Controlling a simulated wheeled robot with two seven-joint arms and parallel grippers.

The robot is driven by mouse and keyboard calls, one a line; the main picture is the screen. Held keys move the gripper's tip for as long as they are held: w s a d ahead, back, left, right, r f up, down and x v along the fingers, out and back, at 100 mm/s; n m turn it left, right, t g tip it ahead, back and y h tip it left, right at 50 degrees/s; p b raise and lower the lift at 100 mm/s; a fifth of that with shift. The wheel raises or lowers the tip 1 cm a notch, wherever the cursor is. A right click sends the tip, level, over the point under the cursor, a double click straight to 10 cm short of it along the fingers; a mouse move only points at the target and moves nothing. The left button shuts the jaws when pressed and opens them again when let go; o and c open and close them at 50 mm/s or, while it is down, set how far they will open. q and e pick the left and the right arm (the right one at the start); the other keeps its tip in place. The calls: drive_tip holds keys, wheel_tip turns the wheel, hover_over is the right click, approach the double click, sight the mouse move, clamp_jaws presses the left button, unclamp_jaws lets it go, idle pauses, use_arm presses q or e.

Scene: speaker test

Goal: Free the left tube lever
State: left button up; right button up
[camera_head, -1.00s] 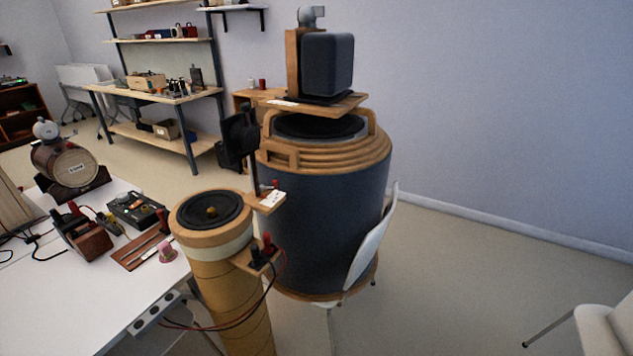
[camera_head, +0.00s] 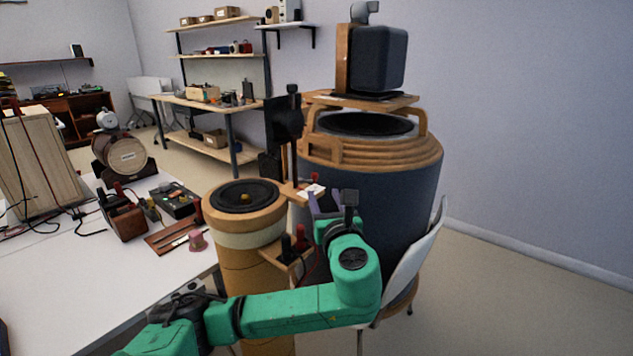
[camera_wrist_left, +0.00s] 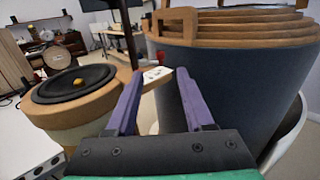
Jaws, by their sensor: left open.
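The left tube (camera_head: 247,222), a tan cylinder with a black speaker cone on top, stands beside the white table; its rim also shows in the left wrist view (camera_wrist_left: 50,108). A wooden bracket with a pale label (camera_head: 310,191) juts from its upper right side, also in the left wrist view (camera_wrist_left: 157,75). A small red part (camera_head: 315,177), perhaps the lever's tip, shows behind the label; its mount is unclear. My left gripper (camera_wrist_left: 158,80) is open and empty, its purple fingers pointing towards the label. It also shows in the head view (camera_head: 325,203). My right gripper is out of view.
A large dark drum (camera_head: 350,185) with wooden rings stands close behind my gripper. A dark post (camera_head: 294,135) rises by the bracket. Red and black terminals (camera_head: 294,243) sit on a lower bracket. A white chair (camera_head: 412,255) is at right.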

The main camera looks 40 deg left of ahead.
sight(315, 176)
use_arm(q)
drive_tip(key=x, duration=1)
drive_tip(key=shift+w+a, duration=0.15)
drive_tip(key=shift+p, duration=0.3)
clamp_jaws()
